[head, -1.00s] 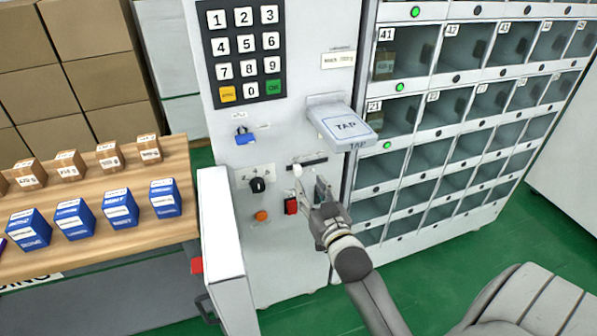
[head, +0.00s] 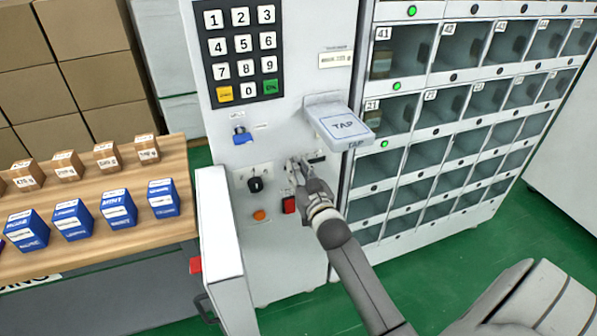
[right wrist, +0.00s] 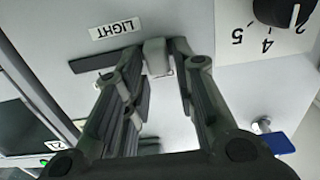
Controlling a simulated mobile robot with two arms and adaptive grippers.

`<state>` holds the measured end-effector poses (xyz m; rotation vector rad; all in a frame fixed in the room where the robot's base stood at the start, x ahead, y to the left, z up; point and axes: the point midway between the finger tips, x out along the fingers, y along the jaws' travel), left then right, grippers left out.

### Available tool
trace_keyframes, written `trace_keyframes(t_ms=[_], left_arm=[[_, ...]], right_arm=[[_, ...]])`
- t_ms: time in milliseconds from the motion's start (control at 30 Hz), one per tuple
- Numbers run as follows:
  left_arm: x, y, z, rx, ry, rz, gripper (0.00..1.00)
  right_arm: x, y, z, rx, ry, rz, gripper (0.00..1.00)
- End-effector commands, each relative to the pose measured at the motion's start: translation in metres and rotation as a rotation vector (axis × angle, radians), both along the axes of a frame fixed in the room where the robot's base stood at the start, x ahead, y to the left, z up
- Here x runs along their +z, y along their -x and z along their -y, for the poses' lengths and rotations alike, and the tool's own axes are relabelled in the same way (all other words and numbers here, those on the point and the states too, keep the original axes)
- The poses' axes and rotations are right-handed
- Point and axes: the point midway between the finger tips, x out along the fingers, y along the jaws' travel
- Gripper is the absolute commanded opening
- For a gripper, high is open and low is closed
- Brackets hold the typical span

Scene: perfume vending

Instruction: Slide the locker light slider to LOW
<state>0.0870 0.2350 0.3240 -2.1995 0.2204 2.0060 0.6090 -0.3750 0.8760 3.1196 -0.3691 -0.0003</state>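The light slider is a dark horizontal slot (right wrist: 95,62) with a pale knob (right wrist: 157,57), under a LIGHT label (right wrist: 115,28) that reads upside down in the right wrist view. The knob is at one end of the slot; the bare slot runs off to the left there, and to the right in the head view (head: 316,158). My right gripper (head: 296,168) is at the panel, its fingers on both sides of the knob with no clear gap; it also shows in the right wrist view (right wrist: 160,62). In the head view it mostly hides the knob. My left gripper is not in view.
A black dial (head: 255,184), an orange button (head: 259,215) and a red switch (head: 289,205) are close by. The TAP pad (head: 343,125) juts out above the slider. A blue key-like part (head: 242,136) sticks out at upper left. Locker cells (head: 391,112) stand to the right.

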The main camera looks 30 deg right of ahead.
Motion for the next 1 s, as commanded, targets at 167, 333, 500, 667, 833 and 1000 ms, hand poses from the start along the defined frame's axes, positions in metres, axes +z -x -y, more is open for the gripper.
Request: trace_keyframes(t_ms=[167, 333, 500, 667, 833, 1000], left_arm=[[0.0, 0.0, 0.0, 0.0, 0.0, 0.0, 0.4], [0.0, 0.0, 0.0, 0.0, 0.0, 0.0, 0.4], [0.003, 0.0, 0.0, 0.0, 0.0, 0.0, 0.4], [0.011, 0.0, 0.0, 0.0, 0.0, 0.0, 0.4], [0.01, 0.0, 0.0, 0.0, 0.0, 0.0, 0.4], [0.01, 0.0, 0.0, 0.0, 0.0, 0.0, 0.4]], right_arm=[[0.0, 0.0, 0.0, 0.0, 0.0, 0.0, 0.0], [0.0, 0.0, 0.0, 0.0, 0.0, 0.0, 0.0], [0.001, 0.002, 0.007, 0.0, 0.001, -0.001, 0.0], [0.001, 0.007, 0.03, -0.001, 0.003, -0.003, 0.0], [0.0, 0.008, 0.035, -0.001, -0.001, 0.001, 0.0], [0.0, 0.008, 0.034, -0.001, -0.001, 0.001, 0.21]])
